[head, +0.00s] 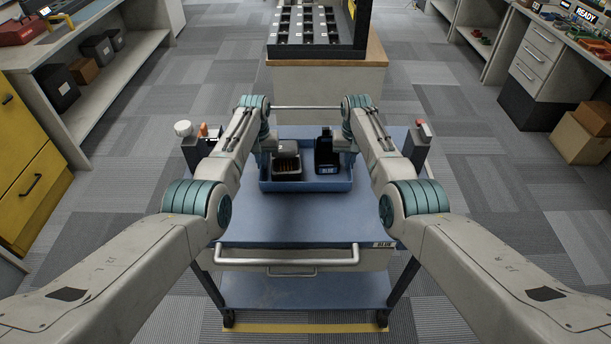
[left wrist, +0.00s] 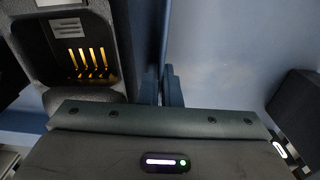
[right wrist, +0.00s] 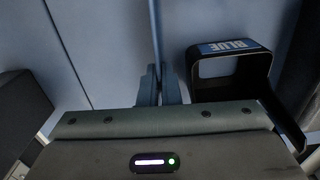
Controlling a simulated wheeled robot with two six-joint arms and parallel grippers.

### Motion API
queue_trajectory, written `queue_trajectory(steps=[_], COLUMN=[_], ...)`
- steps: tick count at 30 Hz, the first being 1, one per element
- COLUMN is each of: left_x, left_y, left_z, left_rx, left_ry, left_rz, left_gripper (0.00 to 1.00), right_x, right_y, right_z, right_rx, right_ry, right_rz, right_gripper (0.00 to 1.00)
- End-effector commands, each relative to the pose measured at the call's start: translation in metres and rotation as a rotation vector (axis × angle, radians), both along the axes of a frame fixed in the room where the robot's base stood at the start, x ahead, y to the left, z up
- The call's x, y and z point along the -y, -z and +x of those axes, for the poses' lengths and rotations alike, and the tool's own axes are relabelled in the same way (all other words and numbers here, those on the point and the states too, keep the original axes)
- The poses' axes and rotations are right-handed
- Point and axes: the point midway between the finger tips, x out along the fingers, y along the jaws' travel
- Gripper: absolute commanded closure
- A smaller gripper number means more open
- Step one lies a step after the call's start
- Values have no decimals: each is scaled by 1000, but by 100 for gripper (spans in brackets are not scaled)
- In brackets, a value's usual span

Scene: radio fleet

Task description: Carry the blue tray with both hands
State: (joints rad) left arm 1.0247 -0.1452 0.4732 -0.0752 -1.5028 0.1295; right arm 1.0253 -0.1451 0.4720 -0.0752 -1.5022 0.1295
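The blue tray (head: 305,186) is on or just over the blue cart top (head: 290,225); I cannot tell if there is a gap. In it are a dark charger cup with gold contacts (head: 287,167) at left and a black holder marked BLUE (head: 327,160) at right. The cup also shows in the left wrist view (left wrist: 90,60), the holder in the right wrist view (right wrist: 232,62). My left gripper (left wrist: 161,86) has its fingers closed around the tray's left wall. My right gripper (right wrist: 159,86) has its fingers closed around the right wall. In the head view my wrists partly hide both side walls.
Small devices stand at the cart's left (head: 200,145) and right (head: 417,145) edges. A cart handle (head: 290,260) faces me. Behind the cart is a wooden-topped counter with a black slotted rack (head: 305,30). Benches line both sides. Carpet is clear on both sides of the cart.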

Motion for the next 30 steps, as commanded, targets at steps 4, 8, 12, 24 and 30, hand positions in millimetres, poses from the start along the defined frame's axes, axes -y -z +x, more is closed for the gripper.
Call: queue_trajectory(steps=[4,8,12,24,30], left_x=[-1,-1,0,0,0], left_y=[11,11,11,2,-20], left_z=[1,0,0,0,0], left_rx=[2,1,0,0,1], left_ry=[-1,-1,0,0,0], left_rz=[1,1,1,0,0], left_gripper=[100,85,75,75,75], right_x=[1,1,0,0,0], right_y=[11,11,11,2,-20], right_z=[0,0,0,0,0], right_rx=[1,0,0,0,0], right_ry=[1,1,0,0,0], right_rz=[-1,-1,-1,0,0], right_gripper=[100,85,75,75,75])
